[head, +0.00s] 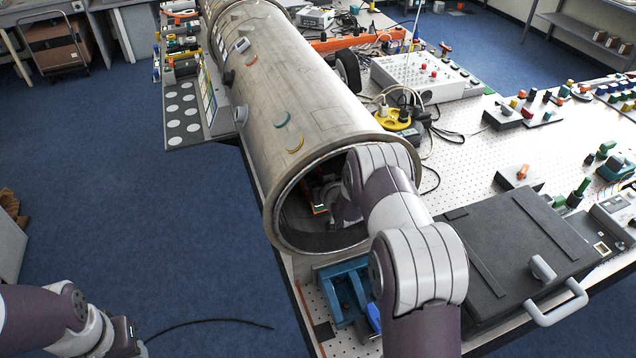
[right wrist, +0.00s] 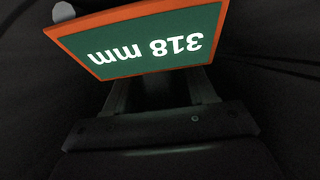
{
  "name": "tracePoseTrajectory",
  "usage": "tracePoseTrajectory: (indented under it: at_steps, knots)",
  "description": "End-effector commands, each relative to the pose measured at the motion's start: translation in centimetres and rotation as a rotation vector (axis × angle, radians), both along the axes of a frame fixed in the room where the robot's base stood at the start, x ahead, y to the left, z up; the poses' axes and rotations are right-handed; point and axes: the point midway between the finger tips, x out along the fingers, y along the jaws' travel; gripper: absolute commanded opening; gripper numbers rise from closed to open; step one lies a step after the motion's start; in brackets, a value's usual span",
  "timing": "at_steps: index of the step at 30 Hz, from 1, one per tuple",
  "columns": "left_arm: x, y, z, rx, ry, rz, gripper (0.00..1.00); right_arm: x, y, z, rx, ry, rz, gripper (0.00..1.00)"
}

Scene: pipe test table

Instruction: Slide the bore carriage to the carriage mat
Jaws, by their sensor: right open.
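The large pipe (head: 290,100) lies along the table with its open mouth toward me. My right arm reaches into the mouth, and my right gripper (head: 344,212) is inside the bore. A small orange and green piece (head: 319,209) shows beside it. In the right wrist view, a green sign (right wrist: 150,42) with an orange border reads "318 mm" upside down. My right gripper (right wrist: 160,92) is open below it, its fingertips close to the sign. The carriage body is hard to make out in the dark. My left gripper (head: 128,338) is low at the left, its jaws unclear.
A blue fixture (head: 345,290) stands under the pipe's mouth. A black case (head: 520,245) with a grey handle lies right of my right arm. A white switch box (head: 420,75) and cables crowd the table beyond. Open blue floor (head: 190,230) lies left of the pipe.

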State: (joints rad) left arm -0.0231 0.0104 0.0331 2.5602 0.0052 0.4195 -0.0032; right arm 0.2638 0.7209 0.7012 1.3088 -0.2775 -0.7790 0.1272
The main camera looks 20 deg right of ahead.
Motion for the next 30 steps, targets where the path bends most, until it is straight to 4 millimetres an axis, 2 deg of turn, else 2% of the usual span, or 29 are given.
tracePoseTrajectory:
  at_steps: [5, 6, 11, 20, 25, 30]
  knots:
    - [0.0, 0.0, -0.1, 0.0, 0.001, 0.0, 0.43, 0.1, 0.0, -0.1, 0.0, 0.0, 0.0, 0.55]
    - [0.0, 0.0, -0.1, 0.0, 0.001, 0.0, 0.43, 0.1, 0.0, -0.1, 0.0, 0.0, 0.0, 0.52]
    - [0.0, 0.0, -0.1, 0.0, 0.0, 0.0, 0.43, 0.1, 0.0, -0.1, 0.0, 0.0, 0.0, 0.0]
    - [0.0, 0.0, -0.2, 0.0, 0.0, 0.0, 0.43, 0.1, 0.0, 0.0, 0.0, -0.002, 0.0, 0.0]
    - [0.0, 0.0, -1.5, 0.0, 0.0, 0.0, 0.43, -0.2, 0.0, 0.4, -0.001, -0.005, 0.0, 0.0]
    - [0.0, 0.0, -2.9, 0.0, 0.0, 0.0, 0.43, -0.3, 0.0, 3.2, -0.002, -0.007, -0.001, 0.0]
